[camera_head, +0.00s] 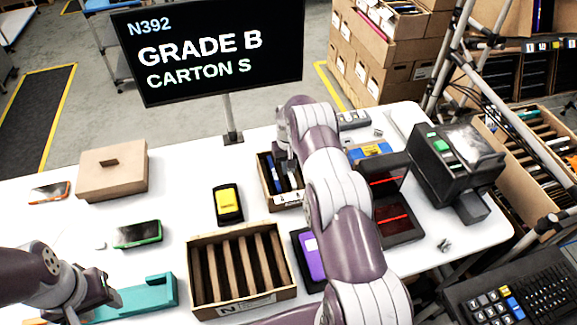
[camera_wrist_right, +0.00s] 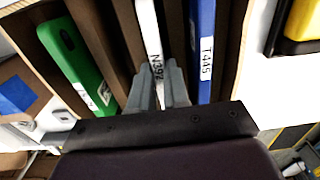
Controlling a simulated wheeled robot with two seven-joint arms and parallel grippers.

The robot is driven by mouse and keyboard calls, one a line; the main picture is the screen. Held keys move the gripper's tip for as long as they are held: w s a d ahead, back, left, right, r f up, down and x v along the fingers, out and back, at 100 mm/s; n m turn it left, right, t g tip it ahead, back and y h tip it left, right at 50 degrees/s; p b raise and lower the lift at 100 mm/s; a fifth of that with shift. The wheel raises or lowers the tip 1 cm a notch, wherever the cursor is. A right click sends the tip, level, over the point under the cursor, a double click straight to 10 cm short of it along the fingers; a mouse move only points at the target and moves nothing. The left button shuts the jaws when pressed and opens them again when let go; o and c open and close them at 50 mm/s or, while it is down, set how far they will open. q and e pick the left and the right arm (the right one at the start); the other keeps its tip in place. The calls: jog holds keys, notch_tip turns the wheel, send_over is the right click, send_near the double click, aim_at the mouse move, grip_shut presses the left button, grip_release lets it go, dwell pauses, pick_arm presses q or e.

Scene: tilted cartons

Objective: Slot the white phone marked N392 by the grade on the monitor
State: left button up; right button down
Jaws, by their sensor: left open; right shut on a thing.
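The monitor (camera_head: 222,45) reads N392, GRADE B, CARTON S. The white phone (camera_wrist_right: 151,35) marked N392 stands between brown dividers of the small carton (camera_head: 285,203) in the wrist view. My right gripper (camera_wrist_right: 162,85) is shut on its near end. In the head view my right gripper (camera_head: 284,160) is over the back of that carton, and my arm hides part of it. A blue phone (camera_wrist_right: 201,45) marked T445 and a green phone (camera_wrist_right: 75,55) stand in slots on either side. My left gripper (camera_head: 92,305) is open at the lower left by a teal holder (camera_head: 148,296).
An empty slotted carton (camera_head: 205,303) is at the front middle. A yellow-faced black device (camera_head: 228,203), a purple-screened device (camera_head: 310,257), a green phone (camera_head: 138,234), an orange phone (camera_head: 49,192) and a cardboard box (camera_head: 113,176) lie around. A label printer (camera_head: 455,165) stands at right.

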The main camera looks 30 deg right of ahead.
jog(key=c, duration=1)
grip_release()
jog(key=shift+c, duration=0.2)
jog(key=shift+r, duration=0.1)
notch_tip(320, 180, up, 7)
jog(key=b, duration=0.3)
notch_tip(320, 180, up, 6)
jog(key=p, duration=0.4)
jog(key=shift+f, duration=0.2)
